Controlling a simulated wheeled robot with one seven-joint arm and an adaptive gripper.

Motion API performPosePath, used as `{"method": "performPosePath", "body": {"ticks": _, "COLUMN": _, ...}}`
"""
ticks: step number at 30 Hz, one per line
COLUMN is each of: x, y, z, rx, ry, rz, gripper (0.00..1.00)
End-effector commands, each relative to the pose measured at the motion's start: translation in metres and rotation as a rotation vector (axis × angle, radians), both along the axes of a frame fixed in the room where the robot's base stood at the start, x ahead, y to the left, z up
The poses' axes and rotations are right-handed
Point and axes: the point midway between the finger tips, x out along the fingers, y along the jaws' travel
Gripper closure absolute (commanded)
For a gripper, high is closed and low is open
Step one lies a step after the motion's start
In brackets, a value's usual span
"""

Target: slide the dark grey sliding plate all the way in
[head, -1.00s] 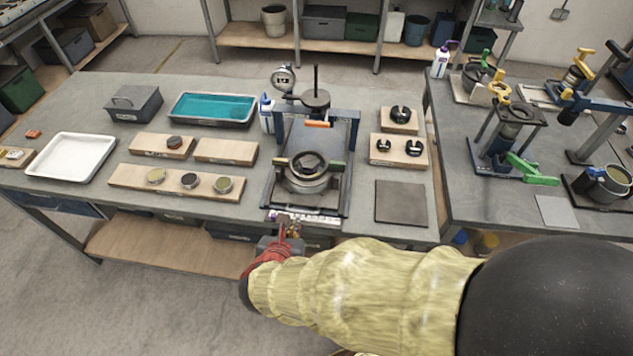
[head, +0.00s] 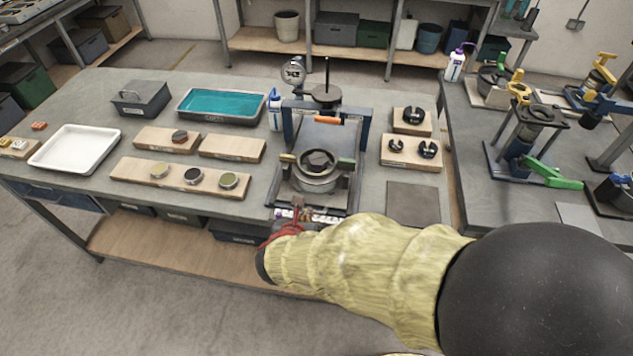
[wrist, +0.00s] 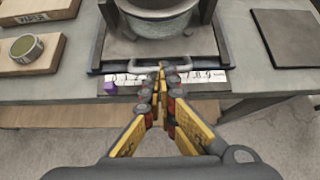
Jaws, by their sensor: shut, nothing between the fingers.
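The dark grey sliding plate (wrist: 117,46) lies in a blue-framed fixture on the bench, with a round metal pot (wrist: 165,20) on it. A pale bar handle (wrist: 140,70) runs along the plate's front edge. In the head view, the plate (head: 286,196) shows low in the fixture, around the pot (head: 317,180). My gripper (wrist: 161,74) is shut and empty, with its fingertips at the middle of the handle. I cannot tell whether they touch it. In the head view my own arm and wrist hide most of the gripper.
A white label strip (wrist: 205,77) and a purple block (wrist: 110,88) are at the bench's front edge. Clamps stand on the right bench.

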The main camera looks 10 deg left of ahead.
Motion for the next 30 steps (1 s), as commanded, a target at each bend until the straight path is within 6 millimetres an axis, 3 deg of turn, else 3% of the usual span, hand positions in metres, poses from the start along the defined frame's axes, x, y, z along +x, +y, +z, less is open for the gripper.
{"method": "performPosePath", "body": {"ticks": 30, "x": 0.039, "y": -0.003, "z": -0.002, "rx": -0.001, "ry": 0.0, "rz": -0.002, "gripper": 1.0}}
